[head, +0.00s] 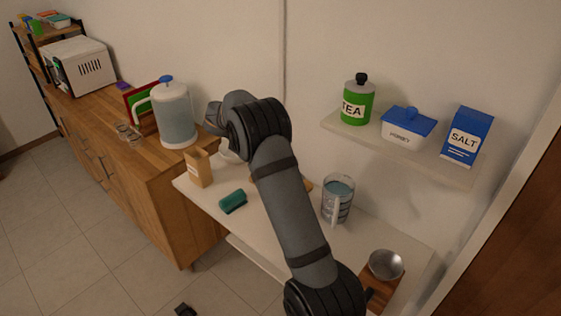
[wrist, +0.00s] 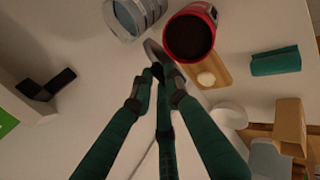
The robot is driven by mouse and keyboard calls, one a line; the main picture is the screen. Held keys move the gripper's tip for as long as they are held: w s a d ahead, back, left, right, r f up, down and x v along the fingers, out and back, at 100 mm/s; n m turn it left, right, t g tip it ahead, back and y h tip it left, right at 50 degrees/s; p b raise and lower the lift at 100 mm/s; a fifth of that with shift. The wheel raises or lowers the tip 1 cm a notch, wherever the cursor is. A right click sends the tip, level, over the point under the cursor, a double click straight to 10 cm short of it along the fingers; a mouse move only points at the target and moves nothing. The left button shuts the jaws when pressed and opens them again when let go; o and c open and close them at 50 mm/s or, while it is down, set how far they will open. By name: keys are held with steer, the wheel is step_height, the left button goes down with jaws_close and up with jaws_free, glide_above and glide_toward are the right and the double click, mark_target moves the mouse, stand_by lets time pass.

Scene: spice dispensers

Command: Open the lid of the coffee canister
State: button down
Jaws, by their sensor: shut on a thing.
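The coffee canister (wrist: 190,37) is red and stands upright in the wrist view, with dark contents showing through its open top. The lid (wrist: 154,52) is a grey disc just left of the canister's rim, partly hidden by my fingers. My gripper (wrist: 161,72) is shut on the lid, and its fingertips are close together beside the canister. In the head view my arm hides the canister, the lid and my fingertips.
A jug (head: 338,196) with blue contents stands near the canister. A wall shelf (head: 400,150) holds a tea canister (head: 357,103), honey pot (head: 408,125) and salt box (head: 467,136). A metal bowl (head: 385,264) is at right.

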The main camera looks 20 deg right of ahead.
steer(key=c, duration=1.7)
jaws_free()
steer(key=v, duration=1.2)
